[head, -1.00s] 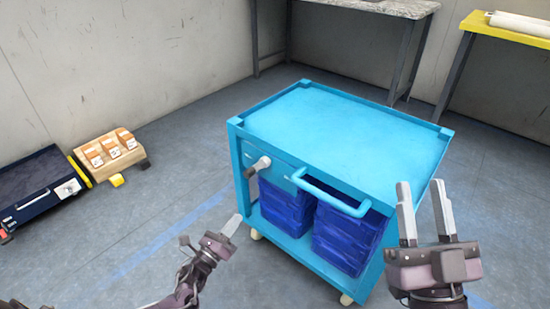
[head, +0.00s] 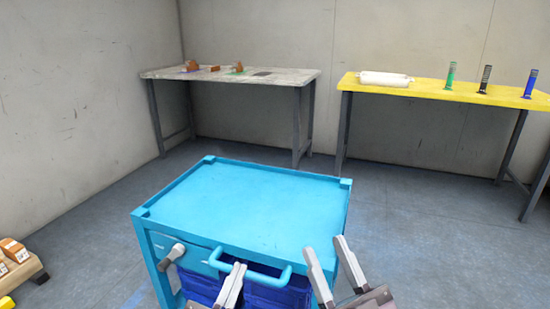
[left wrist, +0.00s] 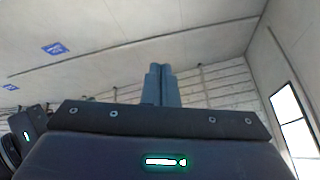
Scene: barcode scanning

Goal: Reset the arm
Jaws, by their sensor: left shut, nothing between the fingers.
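My left gripper (head: 238,266) is in front of the blue cart's handle at the bottom of the head view, fingers pointing up. In the left wrist view its two fingers (left wrist: 162,72) are together with nothing between them, against a ceiling and pale wall. My right gripper (head: 326,246) is just to its right in the head view, in front of the cart's front right corner. Its fingers are spread apart and empty. Most of both arms is out of the picture.
The blue cart (head: 245,205) stands close in front, its top bare, with a grey-tipped fitting (head: 172,256) at its front left. Behind are a grey table (head: 285,72) with small brown items and a yellow table (head: 430,90) with a white roll and several upright devices. Brown boxes (head: 14,250) sit at left.

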